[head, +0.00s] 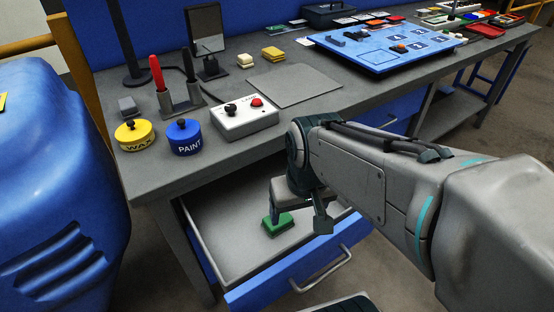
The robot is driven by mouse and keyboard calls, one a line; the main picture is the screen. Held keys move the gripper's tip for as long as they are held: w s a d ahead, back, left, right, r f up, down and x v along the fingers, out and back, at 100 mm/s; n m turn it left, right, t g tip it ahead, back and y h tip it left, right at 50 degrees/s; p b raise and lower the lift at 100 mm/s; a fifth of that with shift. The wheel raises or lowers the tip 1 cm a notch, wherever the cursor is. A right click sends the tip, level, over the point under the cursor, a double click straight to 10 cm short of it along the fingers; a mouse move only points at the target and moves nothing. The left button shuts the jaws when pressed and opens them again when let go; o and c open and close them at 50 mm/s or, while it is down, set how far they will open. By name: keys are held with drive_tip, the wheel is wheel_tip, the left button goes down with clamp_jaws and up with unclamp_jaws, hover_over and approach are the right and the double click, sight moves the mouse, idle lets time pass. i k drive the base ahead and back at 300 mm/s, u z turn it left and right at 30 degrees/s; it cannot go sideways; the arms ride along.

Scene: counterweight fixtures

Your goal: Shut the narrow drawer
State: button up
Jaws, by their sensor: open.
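A drawer (235,235) with a blue front and a pale handle (322,272) stands pulled out from under the left part of the grey workbench. A green block (278,224) lies on its grey floor. My gripper (300,215) is open over the drawer, beside the green block in the picture and behind the blue front. I cannot tell whether it touches the block or the drawer. My forearm comes in from the right and hides part of the drawer's right side. A second blue drawer front (385,122) farther right under the bench looks shut.
On the bench (150,180) stand a yellow WAX tin (134,133), a blue PAINT tin (185,138), a white control box (247,118) and a blue board (385,45). A large blue body (60,180) stands close at left. Floor shows right of the drawer.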

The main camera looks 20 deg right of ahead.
sight(225, 214)
drive_tip(key=k, duration=1)
drive_tip(key=u, duration=1.3)
drive_tip(key=i, duration=0.85)
drive_tip(key=z, duration=1.45)
